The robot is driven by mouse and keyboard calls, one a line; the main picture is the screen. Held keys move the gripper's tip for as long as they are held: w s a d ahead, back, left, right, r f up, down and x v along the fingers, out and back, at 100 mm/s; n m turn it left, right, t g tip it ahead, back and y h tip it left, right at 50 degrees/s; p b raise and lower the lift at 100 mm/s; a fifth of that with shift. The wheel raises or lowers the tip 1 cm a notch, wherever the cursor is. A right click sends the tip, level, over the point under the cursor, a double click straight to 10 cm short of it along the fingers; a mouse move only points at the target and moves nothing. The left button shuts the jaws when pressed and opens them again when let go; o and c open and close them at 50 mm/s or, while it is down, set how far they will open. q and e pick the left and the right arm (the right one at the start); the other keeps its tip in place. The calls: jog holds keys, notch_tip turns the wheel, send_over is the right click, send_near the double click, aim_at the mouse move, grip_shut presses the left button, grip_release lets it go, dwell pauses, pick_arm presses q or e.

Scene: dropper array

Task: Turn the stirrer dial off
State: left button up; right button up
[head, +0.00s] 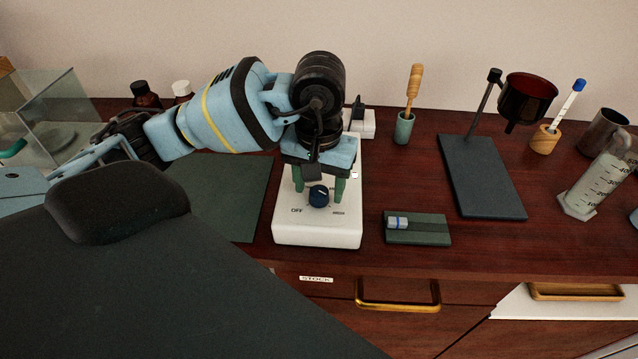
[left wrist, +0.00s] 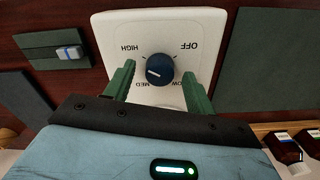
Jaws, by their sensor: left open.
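The stirrer (head: 290,233) is a white box on the brown bench, with a dark blue round dial (head: 318,195) on top. The dial also shows in the left wrist view (left wrist: 160,68), where OFF, LOW, MED and HIGH are printed around it. Its white pointer mark points away from OFF, toward the side between MED and HIGH. My left gripper (head: 319,185) points down over the stirrer, its green fingers open, one on each side of the dial. In the left wrist view gaps show between fingers (left wrist: 159,75) and dial. My right gripper is not in view.
A dark green block with a small vial (head: 418,228) lies right of the stirrer. A dark mat (head: 225,190) lies to its left. Behind are a green cup with a wooden-handled tool (head: 403,128) and a stand with a brown funnel (head: 482,175). A graduated cylinder (head: 597,185) stands far right.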

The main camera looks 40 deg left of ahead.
pick_arm(q)
jog(key=shift+f, duration=0.25)
jog(key=c, duration=1)
